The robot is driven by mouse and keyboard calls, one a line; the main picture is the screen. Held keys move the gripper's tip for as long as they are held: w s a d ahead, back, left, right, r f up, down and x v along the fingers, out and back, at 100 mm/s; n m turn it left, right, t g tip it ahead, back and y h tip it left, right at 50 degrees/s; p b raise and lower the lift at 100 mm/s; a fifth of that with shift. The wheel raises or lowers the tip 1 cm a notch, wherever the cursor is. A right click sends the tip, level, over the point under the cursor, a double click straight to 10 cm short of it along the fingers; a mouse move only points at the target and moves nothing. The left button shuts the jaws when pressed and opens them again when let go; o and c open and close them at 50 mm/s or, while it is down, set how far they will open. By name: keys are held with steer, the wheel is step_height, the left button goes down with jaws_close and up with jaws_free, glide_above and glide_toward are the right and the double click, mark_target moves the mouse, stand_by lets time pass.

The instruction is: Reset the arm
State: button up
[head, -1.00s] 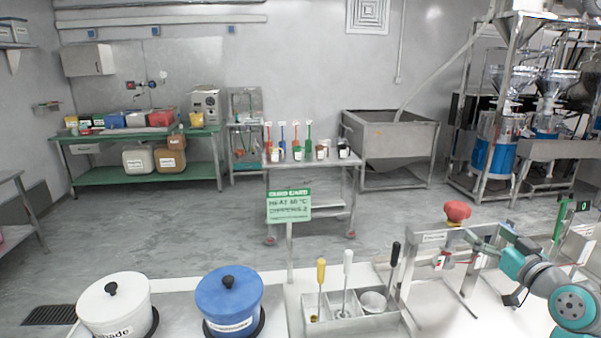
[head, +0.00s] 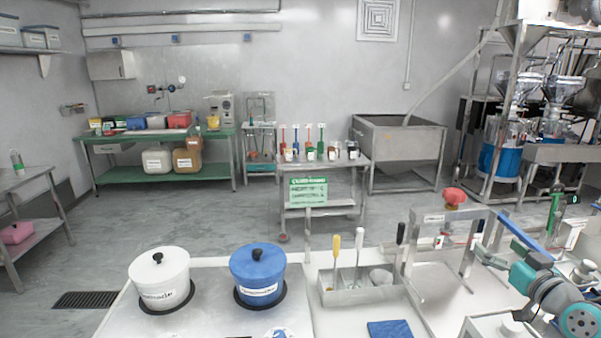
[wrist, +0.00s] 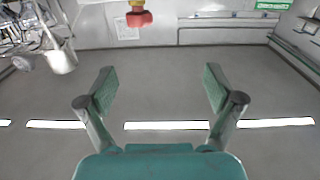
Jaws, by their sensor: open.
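My gripper (wrist: 159,90) is open and empty in the wrist view, its two green-padded fingers spread wide with bare grey floor behind them. In the head view my gripper (head: 497,256) is at the right, raised above the counter (head: 375,310). The red knob (head: 454,196) on top of the metal frame (head: 470,217) stands up and to the left of it. The red knob also shows at the top of the wrist view (wrist: 139,17), apart from the fingers.
A white pot (head: 159,277) and a blue pot (head: 258,272) with lids stand at the front left. A metal holder (head: 372,295) with several handled tools stands at the middle. A blue cloth-like item (head: 390,329) lies at the front edge. Open floor (head: 190,218) lies beyond.

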steer(key=s+a+f+m+h, duration=0.1)
steer(key=s+a+f, duration=0.15)
steer(key=f, duration=0.35)
steer(key=s+a+f+m+g, duration=0.1)
steer(key=s+a+f, duration=0.1)
steer(key=a+f, duration=0.3)
steer(key=s+a+f+m+h, duration=0.1)
steer(key=s+a+f, duration=0.1)
steer(key=f, duration=0.4)
steer(key=shift+g+h, duration=0.3)
steer(key=shift+g, duration=0.3)
steer(key=s+a+f, duration=0.2)
steer(key=s+f, duration=0.1)
steer(key=s+a+f, duration=0.3)
steer(key=s+f, duration=0.1)
steer(key=s+a+f, duration=0.3)
steer(key=shift+s+a+f, duration=0.15)
steer(key=shift+s+a, duration=0.05)
steer(key=shift+s, duration=0.15)
steer(key=s+a+n, duration=0.1)
steer(key=s+a, duration=0.3)
steer(key=s, duration=0.7)
steer(key=s+a+r+n+y, duration=0.1)
steer(key=s+a, duration=0.3)
steer(key=s, duration=0.7)
steer(key=s+a+r+n+g+y, duration=0.1)
steer(key=s+a, duration=0.3)
steer(key=s, duration=0.7)
steer(key=shift+s+r, duration=0.15)
steer(key=shift+s, duration=0.2)
